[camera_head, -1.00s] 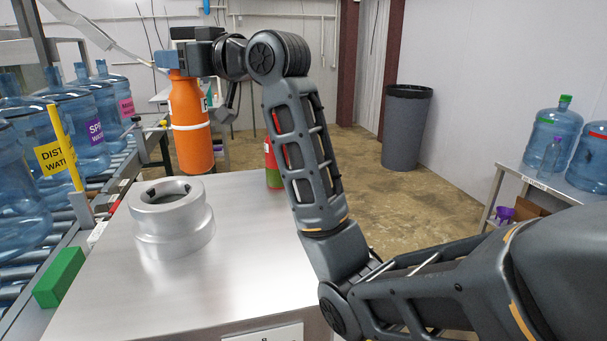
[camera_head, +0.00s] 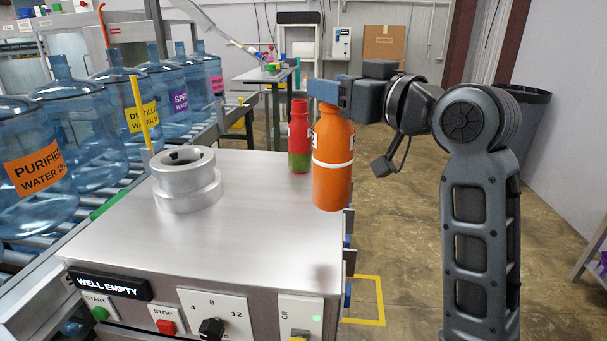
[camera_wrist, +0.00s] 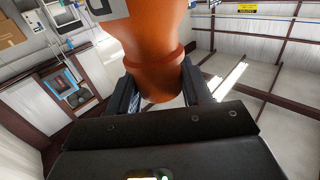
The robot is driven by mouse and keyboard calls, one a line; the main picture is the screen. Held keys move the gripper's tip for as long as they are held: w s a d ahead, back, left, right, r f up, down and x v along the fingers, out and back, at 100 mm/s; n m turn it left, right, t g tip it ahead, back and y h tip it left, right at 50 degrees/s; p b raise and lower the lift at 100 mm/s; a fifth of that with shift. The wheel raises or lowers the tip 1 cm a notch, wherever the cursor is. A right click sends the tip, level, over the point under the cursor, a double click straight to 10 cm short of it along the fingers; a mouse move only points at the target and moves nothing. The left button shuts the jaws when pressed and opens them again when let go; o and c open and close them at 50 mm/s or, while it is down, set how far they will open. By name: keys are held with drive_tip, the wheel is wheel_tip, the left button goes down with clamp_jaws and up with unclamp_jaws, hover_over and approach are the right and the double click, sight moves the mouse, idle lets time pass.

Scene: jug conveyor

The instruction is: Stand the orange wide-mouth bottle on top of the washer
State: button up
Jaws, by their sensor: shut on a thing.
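The orange wide-mouth bottle (camera_head: 332,180) is upright with a white band, at the right edge of the washer's bare steel top (camera_head: 255,225) in the head view. I cannot tell whether its base touches the top or hangs above or beside it. My gripper (camera_head: 328,90) is shut on the bottle's upper end. In the wrist view my gripper (camera_wrist: 160,88) has a finger on each side of the orange bottle (camera_wrist: 150,45). The washer shows a "WELL EMPTY" display and front controls.
A round metal well (camera_head: 187,180) stands on the top's left part. A red and green bottle (camera_head: 299,137) stands near the back edge, close left of the orange bottle. Large blue jugs (camera_head: 95,135) line the conveyor at left. The top's front middle is clear.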

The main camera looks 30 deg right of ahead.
sight(333, 150)
drive_tip(key=w+a+f+p, duration=0.2)
drive_tip(key=w+a+f, duration=0.5)
drive_tip(key=f, duration=0.3)
drive_tip(key=shift+w+a+f, duration=0.15)
drive_tip(key=shift+a, duration=0.15)
drive_tip(key=shift+f, duration=0.1)
drive_tip(key=o, duration=1.4)
drive_tip(key=s, duration=0.4)
drive_tip(key=s+d+b, duration=0.1)
drive_tip(key=s, duration=0.3)
drive_tip(key=s+d+b, duration=0.1)
drive_tip(key=s, duration=0.3)
